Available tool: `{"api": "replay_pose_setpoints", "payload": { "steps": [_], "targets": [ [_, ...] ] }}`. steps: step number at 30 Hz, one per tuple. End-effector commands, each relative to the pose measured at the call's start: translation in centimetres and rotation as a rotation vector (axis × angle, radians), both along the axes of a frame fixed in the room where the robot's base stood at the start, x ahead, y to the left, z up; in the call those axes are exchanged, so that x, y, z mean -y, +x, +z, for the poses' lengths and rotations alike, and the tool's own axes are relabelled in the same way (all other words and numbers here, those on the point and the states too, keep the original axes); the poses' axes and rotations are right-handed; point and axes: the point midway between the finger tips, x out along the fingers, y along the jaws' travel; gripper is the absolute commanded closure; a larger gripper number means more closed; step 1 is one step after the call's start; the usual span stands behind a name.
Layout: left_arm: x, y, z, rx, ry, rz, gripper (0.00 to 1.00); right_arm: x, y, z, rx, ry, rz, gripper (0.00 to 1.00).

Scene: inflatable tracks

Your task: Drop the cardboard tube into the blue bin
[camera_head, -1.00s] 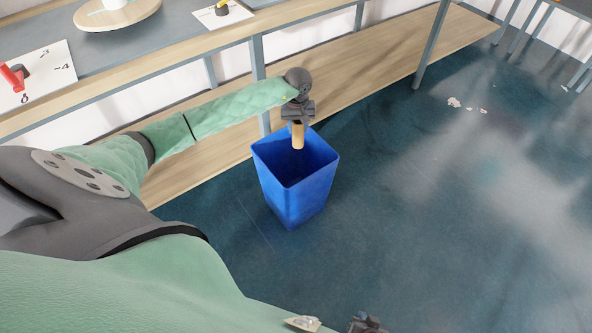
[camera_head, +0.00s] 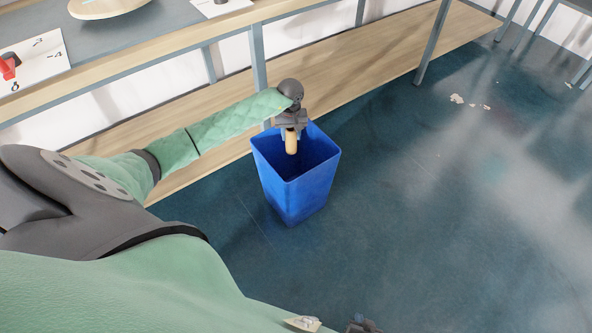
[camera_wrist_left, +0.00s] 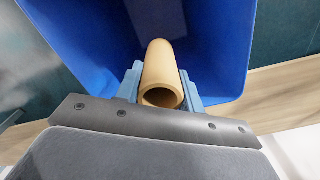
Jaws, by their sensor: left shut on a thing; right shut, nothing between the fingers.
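The blue bin (camera_head: 296,195) stands upright on the floor, open at the top. My left gripper (camera_head: 290,134) is shut on the tan cardboard tube (camera_head: 291,144) and holds it pointing down over the bin's opening, near the rear rim. In the left wrist view the tube (camera_wrist_left: 162,75) sits between the two fingers (camera_wrist_left: 160,85), with its hollow end toward the camera and the blue bin (camera_wrist_left: 215,40) around and beyond it. My right gripper (camera_head: 362,325) shows only in part at the bottom edge of the head view, with its fingers mostly cut off.
A workbench (camera_head: 150,52) with a wooden lower shelf (camera_head: 350,65) runs behind the bin. A bench leg (camera_head: 258,58) stands close behind it. White scraps (camera_head: 457,99) lie on the floor at the right. The floor right of the bin is clear.

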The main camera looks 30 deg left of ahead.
Motion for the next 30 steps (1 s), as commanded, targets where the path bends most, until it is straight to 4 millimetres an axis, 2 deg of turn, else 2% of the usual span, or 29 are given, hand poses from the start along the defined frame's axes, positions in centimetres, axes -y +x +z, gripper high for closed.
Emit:
{"api": "replay_pose_setpoints", "payload": {
  "steps": [9, 10, 13, 14, 23, 26, 30],
  "targets": [
    [0.0, 0.0, -0.3, 0.001, 0.001, 0.000, 0.84, -0.1, -0.1, -0.1, 0.000, 0.001, 0.000, 1.00],
    [0.0, 0.0, -0.3, 0.001, 0.001, 0.000, 0.60, -0.1, -0.1, -0.1, 0.000, 0.001, 0.000, 1.00],
    [0.0, 0.0, -0.3, 0.001, 0.001, 0.000, 0.41, -0.1, -0.1, -0.1, 0.000, 0.001, 0.000, 1.00],
    [0.0, 0.0, -0.3, 0.001, 0.001, 0.000, 0.37, -0.1, -0.1, -0.1, 0.000, 0.001, 0.000, 1.00],
    [0.0, 0.0, -0.2, 0.001, 0.001, -0.001, 0.37, 0.0, -0.1, -0.1, 0.000, 0.000, 0.000, 1.00],
    [-0.1, 0.1, 0.5, 0.002, 0.002, -0.001, 0.37, 0.0, -0.1, -0.1, 0.000, 0.000, 0.000, 1.00],
    [-0.1, 0.1, 2.5, 0.003, 0.002, -0.001, 0.37, 0.0, 0.0, -0.1, 0.001, 0.000, 0.000, 1.00]
  ]
}}
